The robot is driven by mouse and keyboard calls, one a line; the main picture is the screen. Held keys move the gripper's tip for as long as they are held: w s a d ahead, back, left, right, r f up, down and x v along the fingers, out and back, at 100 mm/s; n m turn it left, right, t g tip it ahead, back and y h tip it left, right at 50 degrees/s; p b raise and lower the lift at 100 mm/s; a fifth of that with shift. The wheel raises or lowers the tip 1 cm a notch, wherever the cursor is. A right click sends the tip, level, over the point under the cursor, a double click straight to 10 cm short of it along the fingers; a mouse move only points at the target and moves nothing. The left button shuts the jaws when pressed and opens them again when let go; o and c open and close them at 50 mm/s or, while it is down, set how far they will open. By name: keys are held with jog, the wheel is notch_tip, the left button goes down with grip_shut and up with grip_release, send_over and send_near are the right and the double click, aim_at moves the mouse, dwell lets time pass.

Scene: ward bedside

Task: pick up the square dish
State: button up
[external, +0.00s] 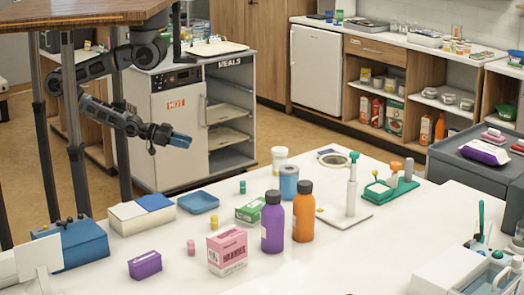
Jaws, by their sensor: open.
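A shallow blue square dish (198,208) with rounded corners lies flat on the white table, near its far left edge. It looks empty. My gripper (181,140) hangs in the air at the far left, above and behind the dish in the picture, near the front of the meal trolley. Its jaws are open and hold nothing. It is clear of the dish.
A white-and-blue box (140,216) stands just left of the dish. A green box (250,212), small yellow and green pieces, a purple bottle (272,228) and an orange bottle (303,218) stand to its right. The table (185,272) in front is partly clear.

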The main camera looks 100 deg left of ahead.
jog(key=shift+c, duration=0.2)
jog(key=shift+c, duration=0.6)
jog(key=m+g+h+p, duration=0.4)
jog(key=m+g+h, duration=0.1)
jog(key=m+h, duration=0.35)
send_near(198, 202)
jog(key=shift+n+h, duration=0.35)
jog(key=shift+h, duration=0.1)
jog(key=w+a, duration=0.1)
jog(key=w+a+r, duration=0.1)
jog(key=w, duration=0.1)
jog(key=w+a, duration=0.1)
jog(key=w, duration=0.1)
jog(key=shift+r, duration=0.3)
jog(key=shift+s+d+f+p+x, duration=0.1)
jog(key=shift+x, duration=1.25)
jog(key=shift+s+d+f+p+x, duration=0.1)
jog(key=shift+p+x, duration=0.05)
jog(key=shift+x, duration=1.2)
jog(key=shift+s+d+p+x, duration=0.1)
jog(key=shift+s+x, duration=0.05)
jog(key=shift+x, duration=1.2)
jog(key=shift+a, duration=0.1)
grip_shut()
